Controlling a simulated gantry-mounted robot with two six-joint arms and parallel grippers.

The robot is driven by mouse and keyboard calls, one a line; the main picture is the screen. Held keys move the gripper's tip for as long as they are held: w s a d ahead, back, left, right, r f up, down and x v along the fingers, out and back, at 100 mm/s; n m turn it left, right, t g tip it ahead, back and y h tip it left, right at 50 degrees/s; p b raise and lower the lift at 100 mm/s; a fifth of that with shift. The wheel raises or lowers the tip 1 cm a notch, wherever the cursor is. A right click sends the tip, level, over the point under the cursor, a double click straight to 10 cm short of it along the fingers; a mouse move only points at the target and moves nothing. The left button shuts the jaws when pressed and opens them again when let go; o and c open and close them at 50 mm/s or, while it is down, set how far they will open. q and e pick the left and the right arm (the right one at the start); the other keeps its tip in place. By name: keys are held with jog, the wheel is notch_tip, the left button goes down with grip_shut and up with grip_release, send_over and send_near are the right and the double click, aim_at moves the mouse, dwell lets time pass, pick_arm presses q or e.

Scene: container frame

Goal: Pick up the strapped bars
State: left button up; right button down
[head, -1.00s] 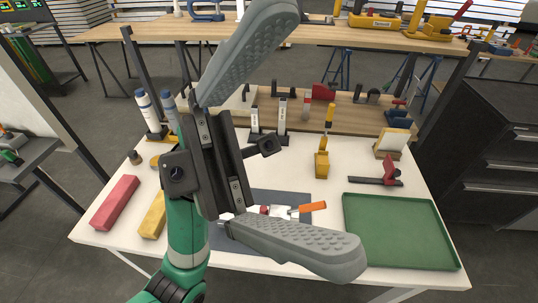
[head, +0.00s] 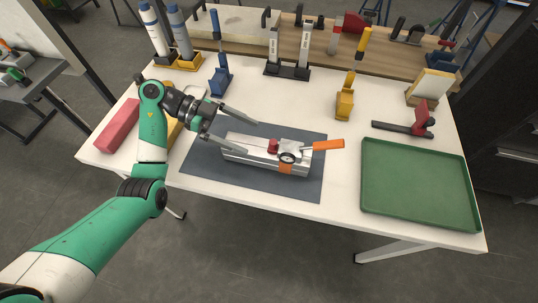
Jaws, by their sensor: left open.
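The strapped bars (head: 240,158) are a silver-grey bundle lying on the dark mat (head: 205,166). An orange strap, a small round gauge, a red knob and an orange handle (head: 328,145) sit at their right part. My left gripper (head: 250,136) is open at the left end of the bars, its two grey fingers spread and pointing right. The upper finger reaches over the mat behind the bars. The lower finger overlaps the left end of the bars; I cannot tell whether it touches them. My right gripper is not in view.
A green tray (head: 420,224) lies at the table's right. A red block (head: 117,126) and a partly hidden yellow block are at the left. A blue holder (head: 220,83), a yellow holder (head: 345,105) and a red-and-black clamp (head: 420,122) stand behind. White table between mat and tray is clear.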

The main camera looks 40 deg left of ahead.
aim_at(268, 147)
pick_arm(q)
jog(key=shift+x, duration=0.95)
jog(key=shift+w+d+f+b, duration=0.1)
jog(key=shift+d+f+b, duration=0.05)
jog(key=shift+d+b, duration=0.15)
jog(key=shift+w+f, duration=0.1)
jog(key=shift+f, duration=0.1)
jog(key=b+x, duration=0.3)
jog(key=x, duration=0.1)
jog(key=shift+d+f+b, duration=0.1)
jog(key=shift+f+b, duration=0.1)
jog(key=shift+b, duration=0.1)
jog(key=shift+d, duration=0.3)
jog(key=shift+w+r, duration=0.1)
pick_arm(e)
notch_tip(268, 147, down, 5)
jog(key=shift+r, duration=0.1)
pick_arm(q)
grip_shut()
